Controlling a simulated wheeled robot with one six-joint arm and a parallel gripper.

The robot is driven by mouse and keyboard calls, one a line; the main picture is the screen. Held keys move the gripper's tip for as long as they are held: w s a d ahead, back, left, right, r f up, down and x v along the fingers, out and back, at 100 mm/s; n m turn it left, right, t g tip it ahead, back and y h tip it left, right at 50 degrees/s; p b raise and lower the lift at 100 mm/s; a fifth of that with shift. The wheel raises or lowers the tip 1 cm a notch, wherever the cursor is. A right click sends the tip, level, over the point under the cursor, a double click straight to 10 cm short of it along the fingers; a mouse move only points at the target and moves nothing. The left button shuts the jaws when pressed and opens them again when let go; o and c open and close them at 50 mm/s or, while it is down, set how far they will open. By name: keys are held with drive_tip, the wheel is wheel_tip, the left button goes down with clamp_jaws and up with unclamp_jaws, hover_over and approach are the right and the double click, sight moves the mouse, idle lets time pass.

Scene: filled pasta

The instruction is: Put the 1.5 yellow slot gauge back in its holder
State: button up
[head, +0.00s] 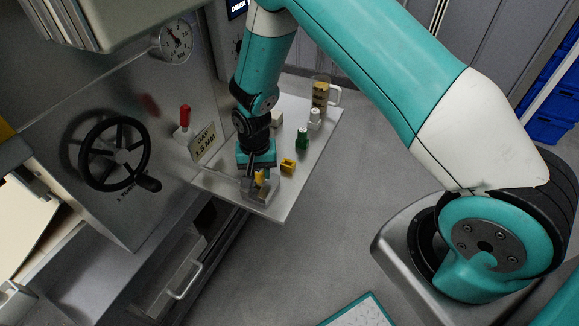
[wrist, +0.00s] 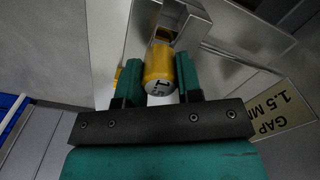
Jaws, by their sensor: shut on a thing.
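The yellow slot gauge (wrist: 159,66) has a pale round end marked 1.5. My gripper (wrist: 160,78) is shut on it, one green finger on each side. In the head view the gauge (head: 260,177) shows as a small yellow piece below my gripper (head: 257,172). A grey metal holder (head: 256,191) stands at the near end of the steel shelf, right at the gauge. In the wrist view the holder (wrist: 192,22) is just beyond the gauge's far end. I cannot tell whether that end is inside the holder.
A yellow block (head: 288,165), a green piece (head: 302,138) and a white piece (head: 315,120) stand along the shelf (head: 274,207). A sign reading GAP 1.5 MM (head: 206,145) and a red-handled lever (head: 185,120) are left of my gripper. A black handwheel (head: 112,152) is further left.

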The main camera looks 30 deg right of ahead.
drive_tip(key=shift+r+p, duration=2)
drive_tip(key=shift+r, duration=0.65)
